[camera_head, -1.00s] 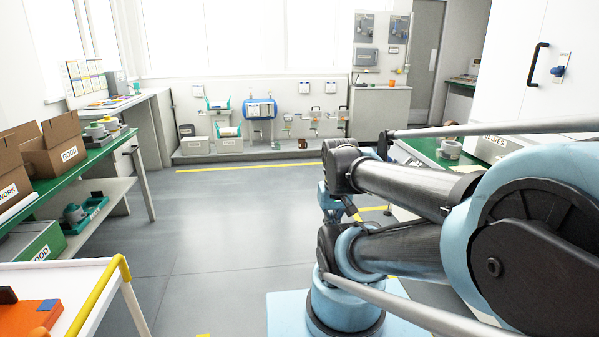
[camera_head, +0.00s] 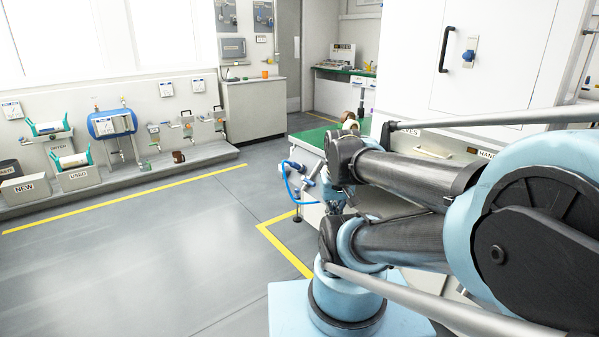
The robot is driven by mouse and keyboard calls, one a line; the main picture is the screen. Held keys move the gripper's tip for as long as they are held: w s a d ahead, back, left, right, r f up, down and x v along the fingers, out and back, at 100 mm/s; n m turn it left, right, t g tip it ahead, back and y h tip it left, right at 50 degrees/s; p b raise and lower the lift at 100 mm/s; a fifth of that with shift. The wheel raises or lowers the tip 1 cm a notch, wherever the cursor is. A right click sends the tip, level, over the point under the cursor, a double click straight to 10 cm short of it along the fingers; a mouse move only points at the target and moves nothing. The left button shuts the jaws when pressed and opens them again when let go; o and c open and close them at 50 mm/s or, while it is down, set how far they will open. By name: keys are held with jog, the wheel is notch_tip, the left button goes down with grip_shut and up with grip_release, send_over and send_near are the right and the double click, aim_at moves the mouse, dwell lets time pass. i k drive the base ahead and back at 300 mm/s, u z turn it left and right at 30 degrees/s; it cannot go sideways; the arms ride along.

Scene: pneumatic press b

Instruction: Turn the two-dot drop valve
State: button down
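The two-dot drop valve cannot be made out at this distance. A row of small pneumatic units with valves (camera_head: 187,124) is on the far wall, right of a blue tank (camera_head: 112,123); any dot marks are too small to read. My black and light-blue arm fills the right side of the view. The end of my arm is partly hidden behind its own links, near a blue hose (camera_head: 290,183). I cannot make out the fingertips. My arm is far from the wall units, across the open floor.
A low grey plinth (camera_head: 215,153) runs under the wall units, with bins marked NEW (camera_head: 25,189) and USED (camera_head: 79,180). A grey cabinet (camera_head: 252,108) stands right of them. A green-topped bench (camera_head: 312,138) is behind my arm. The floor at left and centre is clear.

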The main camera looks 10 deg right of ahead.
aim_at(304, 178)
jog(key=u, duration=0.25)
jog(key=k, duration=0.5)
jog(key=u, duration=0.55)
jog(key=k, duration=0.8)
jog(key=u, duration=0.3)
jog(key=i, duration=0.85)
jog(key=z, duration=0.75)
jog(key=i, duration=0.95)
jog(key=z, duration=0.55)
